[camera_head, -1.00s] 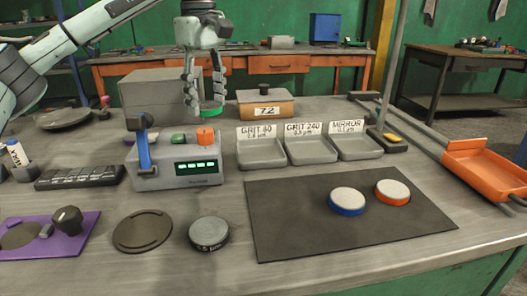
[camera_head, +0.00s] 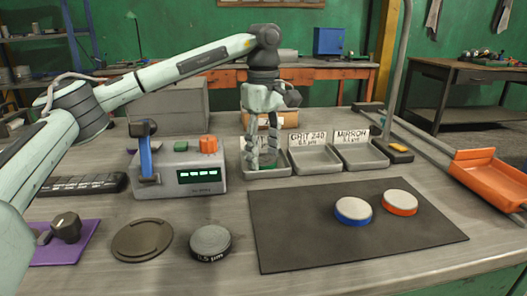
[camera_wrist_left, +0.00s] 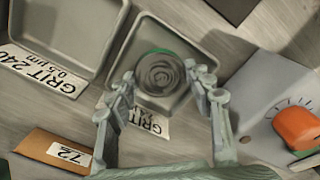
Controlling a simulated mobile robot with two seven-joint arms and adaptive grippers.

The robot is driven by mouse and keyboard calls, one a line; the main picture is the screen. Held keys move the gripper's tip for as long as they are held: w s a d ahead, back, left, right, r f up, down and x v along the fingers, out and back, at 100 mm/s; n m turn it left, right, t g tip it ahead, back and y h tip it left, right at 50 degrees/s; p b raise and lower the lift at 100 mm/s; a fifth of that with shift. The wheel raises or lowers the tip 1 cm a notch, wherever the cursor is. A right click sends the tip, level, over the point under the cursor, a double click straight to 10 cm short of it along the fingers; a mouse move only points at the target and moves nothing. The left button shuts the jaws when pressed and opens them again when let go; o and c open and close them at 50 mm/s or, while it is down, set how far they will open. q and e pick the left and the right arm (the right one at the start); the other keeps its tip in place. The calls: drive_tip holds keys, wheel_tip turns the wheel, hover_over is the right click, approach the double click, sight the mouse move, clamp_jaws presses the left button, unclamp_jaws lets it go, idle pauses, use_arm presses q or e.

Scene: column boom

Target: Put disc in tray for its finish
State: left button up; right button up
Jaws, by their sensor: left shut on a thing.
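My left gripper (camera_head: 264,164) points down at the leftmost grey tray (camera_head: 280,172), its fingers shut on a green-rimmed disc. In the left wrist view the disc (camera_wrist_left: 160,73) has a grey ringed face, lies between the fingertips (camera_wrist_left: 161,78) and appears within the tray's walls; whether it touches the floor I cannot tell. That tray's label is partly hidden. The GRIT 240 tray (camera_head: 316,160) and MIRROR tray (camera_head: 362,157) to its right are empty. A blue-rimmed disc (camera_head: 353,210) and an orange-rimmed disc (camera_head: 400,202) lie on the dark mat (camera_head: 300,235). My right gripper is out of view.
A grey device with a green display (camera_head: 180,178) stands left of the trays. A box labelled 72 (camera_wrist_left: 55,152) is behind them. A loose grey disc (camera_head: 210,242) and a dark round plate (camera_head: 142,241) lie in front. An orange bin (camera_head: 487,175) is at right.

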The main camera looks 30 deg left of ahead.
sight(264, 159)
use_arm(q)
drive_tip(key=o, duration=1)
drive_tip(key=shift+f, duration=0.15)
drive_tip(key=o, duration=0.5)
drive_tip(key=shift+c, duration=0.2)
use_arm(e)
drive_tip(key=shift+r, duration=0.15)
use_arm(q)
wheel_tip(264, 159, up, 8)
drive_tip(key=shift+d+r, duration=0.1)
wheel_tip(264, 159, up, 4)
drive_tip(key=shift+r+p, duration=0.1)
drive_tip(key=shift+p, duration=0.6)
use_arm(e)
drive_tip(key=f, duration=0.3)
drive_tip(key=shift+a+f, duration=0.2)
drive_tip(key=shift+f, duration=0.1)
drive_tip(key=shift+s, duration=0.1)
